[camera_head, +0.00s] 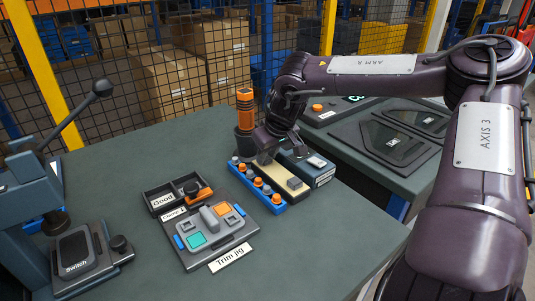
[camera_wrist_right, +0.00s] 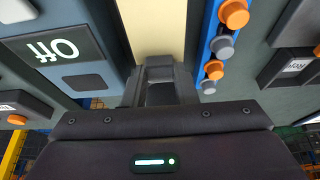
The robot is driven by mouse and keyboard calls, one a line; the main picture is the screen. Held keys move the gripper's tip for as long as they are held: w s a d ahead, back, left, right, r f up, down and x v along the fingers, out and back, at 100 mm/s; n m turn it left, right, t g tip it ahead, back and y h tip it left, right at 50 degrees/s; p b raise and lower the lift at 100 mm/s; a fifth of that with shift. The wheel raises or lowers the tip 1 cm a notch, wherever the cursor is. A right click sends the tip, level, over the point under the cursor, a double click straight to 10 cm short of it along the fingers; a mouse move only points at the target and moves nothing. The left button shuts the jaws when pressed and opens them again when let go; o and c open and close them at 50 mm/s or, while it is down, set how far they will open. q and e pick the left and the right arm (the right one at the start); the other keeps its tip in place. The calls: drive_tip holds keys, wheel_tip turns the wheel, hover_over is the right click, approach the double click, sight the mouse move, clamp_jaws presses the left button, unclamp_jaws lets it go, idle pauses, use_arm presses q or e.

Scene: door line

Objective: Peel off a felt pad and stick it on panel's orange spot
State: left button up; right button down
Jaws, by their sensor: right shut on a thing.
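A cream backing strip (camera_head: 283,179) lies between a blue rack and a dark box, with one grey felt pad (camera_head: 294,184) at its near end. My right gripper (camera_head: 267,155) is at the strip's far end, pointing down, shut on what appears to be a grey felt pad, mostly hidden by the fingers. In the right wrist view the fingers (camera_wrist_right: 158,78) are close together over the cream strip (camera_wrist_right: 158,28). My left gripper is out of view.
The blue rack (camera_head: 257,188) holds orange and grey plugs beside the strip. The dark box (camera_head: 316,172) is on its other side. An orange-handled tool (camera_head: 245,101) stands in a cup behind. Black trays (camera_head: 160,197) adjoin the jig. The table's right front is clear.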

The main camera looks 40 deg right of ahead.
sight(267, 159)
idle(0.4)
drive_tip(key=shift+r, duration=0.35)
drive_tip(key=shift+r+p, duration=2.05)
drive_tip(key=shift+r, duration=0.8)
